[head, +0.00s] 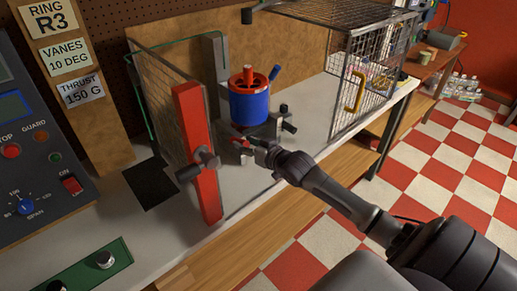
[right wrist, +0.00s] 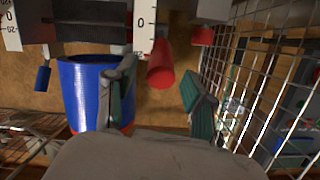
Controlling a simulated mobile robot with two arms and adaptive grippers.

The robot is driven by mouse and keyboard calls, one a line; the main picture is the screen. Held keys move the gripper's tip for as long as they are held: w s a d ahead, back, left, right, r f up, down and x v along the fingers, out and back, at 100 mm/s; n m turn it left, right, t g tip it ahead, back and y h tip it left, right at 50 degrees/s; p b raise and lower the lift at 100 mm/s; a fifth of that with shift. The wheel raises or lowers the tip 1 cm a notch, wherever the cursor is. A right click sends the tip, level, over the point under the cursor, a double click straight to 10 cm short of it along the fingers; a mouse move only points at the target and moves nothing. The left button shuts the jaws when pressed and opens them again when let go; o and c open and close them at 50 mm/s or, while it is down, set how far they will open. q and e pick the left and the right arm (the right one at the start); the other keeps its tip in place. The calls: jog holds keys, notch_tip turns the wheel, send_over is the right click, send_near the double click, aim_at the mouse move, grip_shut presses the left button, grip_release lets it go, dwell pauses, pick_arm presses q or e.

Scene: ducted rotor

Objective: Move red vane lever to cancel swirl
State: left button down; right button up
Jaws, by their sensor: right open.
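The blue duct (head: 250,108), with a red rotor (head: 248,78) on top, stands on a grey stand inside the mesh guard. The right wrist view shows the blue duct (right wrist: 85,95) at left. A red cylindrical lever (right wrist: 160,76) appears there beside a white scale marked 0 (right wrist: 145,30). My right gripper (right wrist: 160,88) is open, its fingers on either side of the red lever in the picture; contact is not clear. In the head view my right gripper (head: 258,147) is just below the duct, by a small red part. My left gripper is out of view.
A red guard post (head: 198,150) with a grey knob stands left of the duct. A mesh guard panel with a yellow handle (head: 357,92) stands at right. A control panel (head: 30,140) is at far left. Signs read ring R3, vanes 10 deg, thrust 150 g.

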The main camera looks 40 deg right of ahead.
jog(key=a+v, duration=0.1)
jog(key=v, duration=0.9)
jog(key=shift+s+d+r, duration=0.2)
jog(key=shift+s+d, duration=0.05)
jog(key=shift+d, duration=0.2)
jog(key=shift+f, duration=0.1)
